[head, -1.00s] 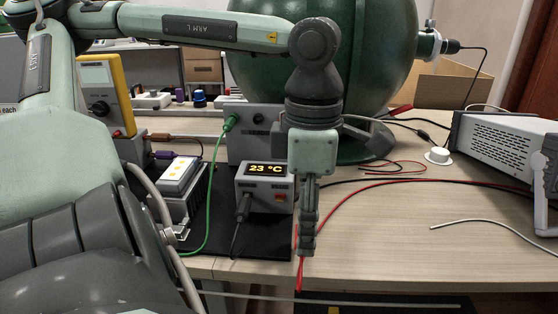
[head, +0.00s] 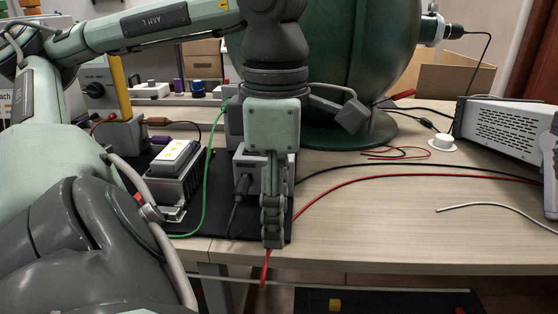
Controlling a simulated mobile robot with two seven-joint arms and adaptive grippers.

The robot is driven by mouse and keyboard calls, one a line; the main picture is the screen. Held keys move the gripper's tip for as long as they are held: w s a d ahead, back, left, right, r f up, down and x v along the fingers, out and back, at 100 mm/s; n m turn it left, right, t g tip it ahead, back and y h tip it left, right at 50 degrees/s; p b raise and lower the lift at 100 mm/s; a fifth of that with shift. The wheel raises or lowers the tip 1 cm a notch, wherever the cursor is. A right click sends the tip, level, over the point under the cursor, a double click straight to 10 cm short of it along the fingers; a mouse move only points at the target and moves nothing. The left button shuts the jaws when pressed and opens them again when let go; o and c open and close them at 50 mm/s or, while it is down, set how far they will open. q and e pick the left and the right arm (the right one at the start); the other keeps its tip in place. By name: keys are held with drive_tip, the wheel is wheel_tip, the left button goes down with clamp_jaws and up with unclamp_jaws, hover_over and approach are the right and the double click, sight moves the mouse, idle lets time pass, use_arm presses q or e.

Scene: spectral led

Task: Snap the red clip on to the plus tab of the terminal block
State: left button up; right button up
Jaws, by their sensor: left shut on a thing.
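My left gripper (head: 272,228) points down at the front edge of the table, in front of the grey display box (head: 246,166). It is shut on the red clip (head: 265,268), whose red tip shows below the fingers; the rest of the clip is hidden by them. A red lead runs from there to the right across the table. My right gripper is not in view.
A green sphere (head: 345,65) stands behind my gripper. A white instrument (head: 505,135) stands at right. The table's front right is mostly clear, except for a grey lead (head: 490,207).

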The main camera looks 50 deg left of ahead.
use_arm(q)
drive_tip(key=shift+w, duration=0.1)
idle(0.3)
drive_tip(key=shift+w+a+b, duration=0.6)
drive_tip(key=shift+w+a, duration=0.25)
drive_tip(key=shift+a, duration=0.1)
drive_tip(key=shift+w+a+b, duration=0.3)
drive_tip(key=shift+w+a, duration=0.6)
drive_tip(key=shift+a, duration=0.25)
drive_tip(key=o, duration=0.6)
clamp_jaws()
